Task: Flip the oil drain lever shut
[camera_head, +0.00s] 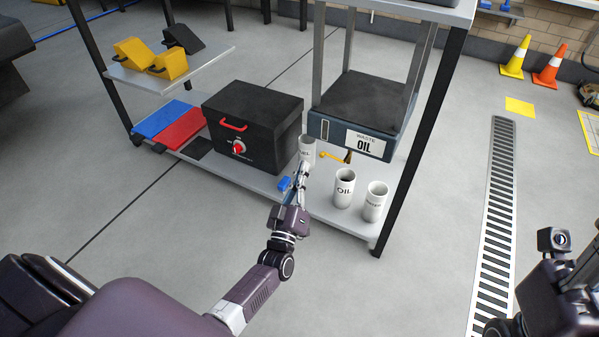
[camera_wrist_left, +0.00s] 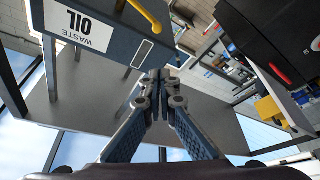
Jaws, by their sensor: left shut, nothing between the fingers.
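The waste oil tank (camera_head: 335,126) is a dark blue-grey box with a white "WASTE OIL" label. It shows upside down in the left wrist view (camera_wrist_left: 118,35). The yellow drain lever (camera_head: 333,155) sticks out to the left below the tank front, with a small brownish part at its right end. In the left wrist view the yellow lever (camera_wrist_left: 143,12) is cut by the top edge. My left gripper (camera_head: 303,168) is shut and empty, left of the lever and apart from it in the picture. Its fingertips (camera_wrist_left: 157,80) meet in the wrist view.
A white cup (camera_head: 308,147) stands behind my left fingertips, partly hidden. Two white cups (camera_head: 344,188) (camera_head: 376,202) stand right of the lever on the grey shelf (camera_head: 325,208). A black box with a red handle (camera_head: 234,126) stands left. A shelf post (camera_head: 420,140) rises at right.

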